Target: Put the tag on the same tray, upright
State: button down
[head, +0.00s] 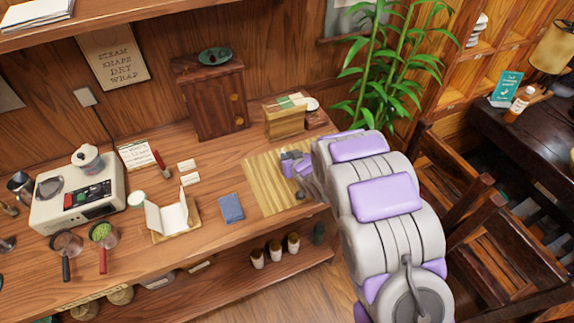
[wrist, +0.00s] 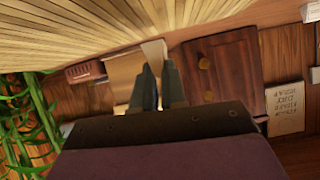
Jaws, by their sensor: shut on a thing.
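My gripper (head: 290,160) is low over the right part of a slatted bamboo mat or tray (head: 258,190) in the head view. In the wrist view my gripper (wrist: 159,68) is shut on a small pale piece, likely the tag (wrist: 154,50), which shows just beyond the fingertips. The slatted surface (wrist: 90,25) fills the top of that view, close to the piece. I cannot tell whether they touch. My arm and gripper hide the tag in the head view. Two small white cards, one by the other (head: 186,165), lie on the counter to the left.
A blue book-like block (head: 231,208) and a small wooden tray with white paper (head: 168,218) stand left of the mat. A wooden box (head: 286,122), a dark cabinet (head: 212,95) and a plant (head: 390,65) stand behind. The counter's front edge is close.

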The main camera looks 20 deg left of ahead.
jog(key=f, duration=0.2)
jog(key=f+b, duration=0.1)
jog(key=shift+d+f, duration=0.2)
jog(key=shift+d, duration=0.05)
jog(key=shift+a, duration=0.2)
jog(key=c, duration=1.4)
grip_release()
jog(key=shift+a+f, duration=0.1)
jog(key=shift+a, duration=0.05)
jog(key=shift+c, duration=0.2)
jog(key=shift+o, duration=1.4)
jog(key=shift+d, duration=0.2)
jog(key=shift+s+d+r, duration=0.15)
jog(key=shift+r, duration=0.05)
jog(key=p+v, duration=0.2)
jog(key=v, duration=0.9)
jog(key=shift+s+d+r, duration=0.1)
jog(key=shift+s+r, duration=0.1)
